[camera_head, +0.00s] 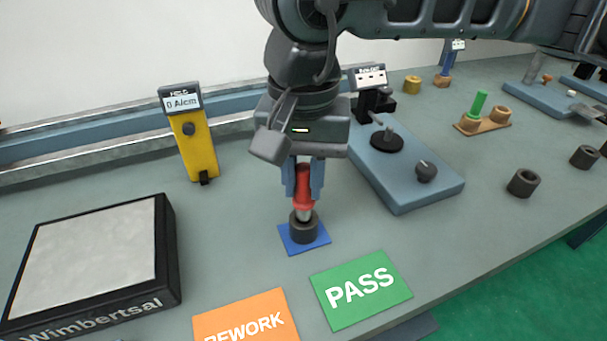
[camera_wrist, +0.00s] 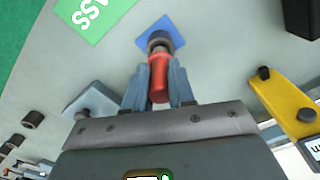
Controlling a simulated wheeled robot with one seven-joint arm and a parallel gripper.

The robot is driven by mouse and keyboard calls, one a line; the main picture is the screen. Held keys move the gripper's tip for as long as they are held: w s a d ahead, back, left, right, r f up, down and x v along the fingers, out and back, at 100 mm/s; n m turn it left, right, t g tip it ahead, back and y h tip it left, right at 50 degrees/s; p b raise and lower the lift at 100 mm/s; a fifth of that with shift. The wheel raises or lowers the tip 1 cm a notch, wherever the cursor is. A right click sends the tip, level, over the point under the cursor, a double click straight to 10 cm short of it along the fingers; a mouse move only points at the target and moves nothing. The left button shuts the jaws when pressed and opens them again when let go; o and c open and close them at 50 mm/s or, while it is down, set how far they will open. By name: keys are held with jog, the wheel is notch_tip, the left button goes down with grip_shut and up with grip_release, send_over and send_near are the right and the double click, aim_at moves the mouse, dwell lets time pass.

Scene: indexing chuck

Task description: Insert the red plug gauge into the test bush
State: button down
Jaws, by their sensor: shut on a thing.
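The red plug gauge (camera_head: 304,186) is held upright between the fingers of my gripper (camera_head: 303,178), with its metal tip pointing down. The test bush (camera_head: 303,230), a dark ring, stands on a blue square mat (camera_head: 318,241). The gauge's metal end is at the mouth of the bush; I cannot tell how far inside it is. In the wrist view the gripper (camera_wrist: 160,88) is shut on the red handle (camera_wrist: 159,75), and the dark bush (camera_wrist: 159,40) shows beyond it on the blue mat (camera_wrist: 150,28).
A green PASS card (camera_head: 361,289) and an orange REWORK card (camera_head: 246,319) lie in front. A yellow meter (camera_head: 194,146) stands behind left, a black-sided block (camera_head: 95,255) at left. A blue-grey fixture (camera_head: 410,185) is close on the right. Dark bushes (camera_head: 523,183) stand farther right.

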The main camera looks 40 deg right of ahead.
jog(key=shift+f+b, duration=0.45)
jog(key=shift+b, duration=0.2)
dwell(0.7)
jog(key=shift+r, duration=0.15)
dwell(1.0)
jog(key=shift+r+p, duration=1)
jog(key=shift+r, duration=1.6)
